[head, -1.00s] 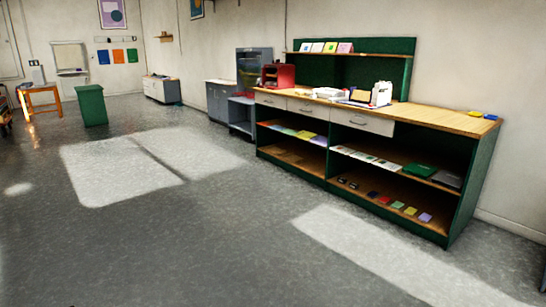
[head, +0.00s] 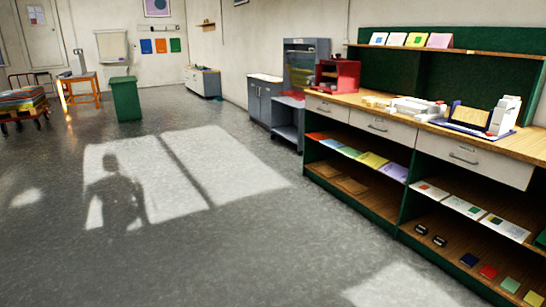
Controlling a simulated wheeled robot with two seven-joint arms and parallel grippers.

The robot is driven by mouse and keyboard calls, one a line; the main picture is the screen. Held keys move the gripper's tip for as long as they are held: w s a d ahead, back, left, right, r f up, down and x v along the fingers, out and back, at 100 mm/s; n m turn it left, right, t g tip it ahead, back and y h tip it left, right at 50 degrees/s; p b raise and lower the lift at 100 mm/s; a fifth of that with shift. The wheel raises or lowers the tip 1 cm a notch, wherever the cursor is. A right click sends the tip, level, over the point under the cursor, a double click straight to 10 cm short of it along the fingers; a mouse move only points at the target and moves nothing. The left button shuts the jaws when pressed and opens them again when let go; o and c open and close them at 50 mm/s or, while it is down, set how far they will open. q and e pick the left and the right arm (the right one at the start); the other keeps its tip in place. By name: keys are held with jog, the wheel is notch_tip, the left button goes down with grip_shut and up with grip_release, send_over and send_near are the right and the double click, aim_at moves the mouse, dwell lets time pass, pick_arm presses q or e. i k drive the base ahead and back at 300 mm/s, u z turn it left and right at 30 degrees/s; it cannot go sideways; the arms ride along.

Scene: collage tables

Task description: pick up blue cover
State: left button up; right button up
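Several thin coloured sheets lie in a row on the upper shelf of the green cabinet's left bay: a red one (head: 320,136), a light blue one (head: 349,152), a yellow one (head: 371,160) and a purple one (head: 394,172). The light blue sheet could be the blue cover, but I cannot tell for sure. A small dark blue pad (head: 469,260) lies on the bottom shelf of the right bay. A blue sheet (head: 146,46) hangs on the far wall. Neither of my grippers is in view.
The long green cabinet (head: 405,205) with a wooden top stands at the right. A red box (head: 337,76) and white tools stand on it. A green bin (head: 126,99), an orange table (head: 80,92) and a loaded cart (head: 22,103) stand farther back. The grey floor (head: 220,240) is clear.

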aim_at(330, 142)
jog(key=u, duration=0.05)
jog(key=i, duration=2.6)
jog(key=z, duration=0.2)
jog(key=i, duration=2.7)
jog(key=z, duration=0.35)
jog(key=i, duration=0.8)
jog(key=u, duration=0.05)
